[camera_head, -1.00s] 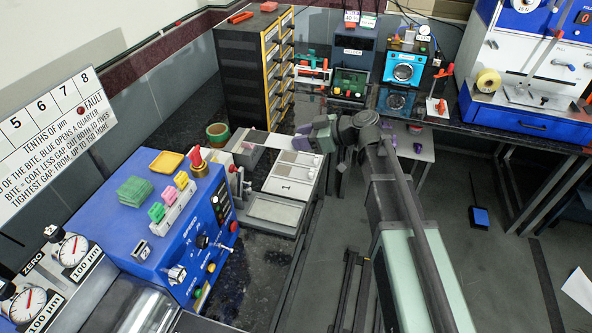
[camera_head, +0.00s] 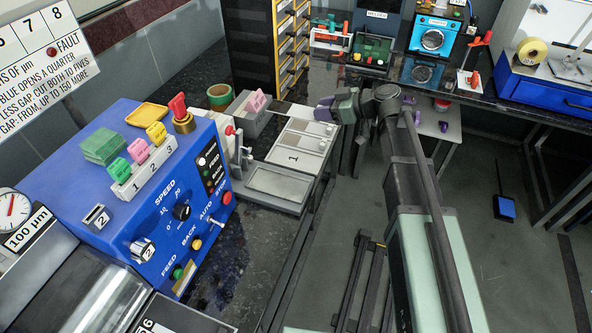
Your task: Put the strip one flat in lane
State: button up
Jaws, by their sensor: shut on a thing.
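My gripper (camera_head: 326,108) is at the end of my dark arm, above the right back edge of the white lane tray. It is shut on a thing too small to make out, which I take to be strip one. The tray (camera_head: 313,127) has long pale lanes and a label "1" at its near end. The gripper is apart from the near end of the lanes. I cannot tell the height of the gripper over the tray or how the strip is tilted.
A grey bin (camera_head: 246,122) with a pink piece (camera_head: 257,102) stands left of the tray. A flat grey plate (camera_head: 278,182) lies in front.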

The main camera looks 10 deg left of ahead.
aim_at(320, 165)
notch_tip(320, 165, down, 20)
jog(key=b, duration=2)
jog(key=shift+w, duration=0.1)
jog(key=shift+r, duration=0.25)
jog(key=shift+f, duration=0.15)
jog(key=o, duration=1)
jog(key=shift+c, duration=0.2)
jog(key=shift+r, duration=0.2)
jog(key=p+v, duration=0.5)
jog(key=v, duration=0.6)
jog(key=s+d+f+m+g+h, duration=0.1)
jog(key=s+d+f+m+h, duration=0.3)
jog(key=s, duration=0.3)
jog(key=s+d+f+m+g+h, duration=0.1)
jog(key=s+d+f+m+h, duration=0.15)
jog(key=s+m+h, duration=0.35)
jog(key=s+d+f+m+g+h, duration=0.1)
jog(key=s+d+f+m+h, duration=0.25)
jog(key=s+m, duration=0.35)
notch_tip(320, 165, up, 17)
jog(key=n+p, duration=0.1)
jog(key=p, duration=1.6)
jog(key=shift+s+a+r, duration=0.15)
jog(key=shift+s+r, duration=0.05)
jog(key=shift+s, duration=0.15)
